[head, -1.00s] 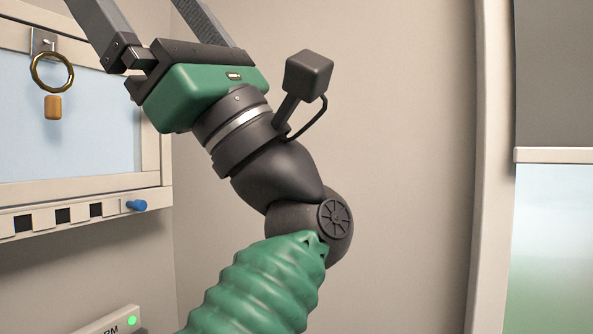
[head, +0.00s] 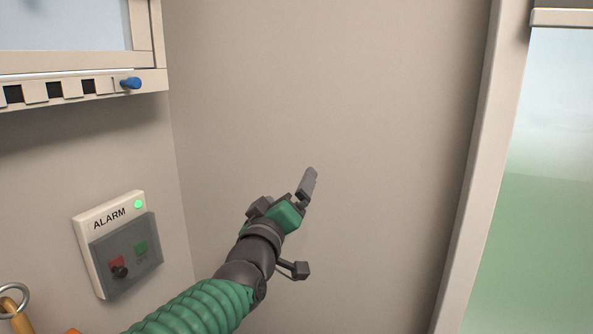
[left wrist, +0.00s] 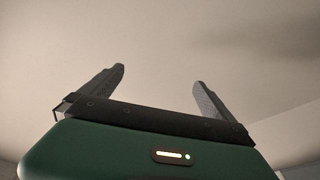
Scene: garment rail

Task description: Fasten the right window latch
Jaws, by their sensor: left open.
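My left gripper (head: 309,178) is in the middle of the head view, in front of the bare wall, pointing up and right. In the left wrist view its two fingers (left wrist: 159,76) stand wide apart with nothing between them. A window frame (head: 148,66) is at the upper left, with a notched rail (head: 68,91) under it and a blue knob (head: 131,83) at the rail's right end. The gripper is well right of and below this knob. Another window (head: 560,130) is cut off at the right edge. I cannot make out a latch on it.
An alarm box (head: 110,217) with a green light and a grey cover is on the left wall. A metal ring with an orange-brown piece (head: 12,300) is cut off at the lower left. The wall (head: 350,80) around the gripper is bare.

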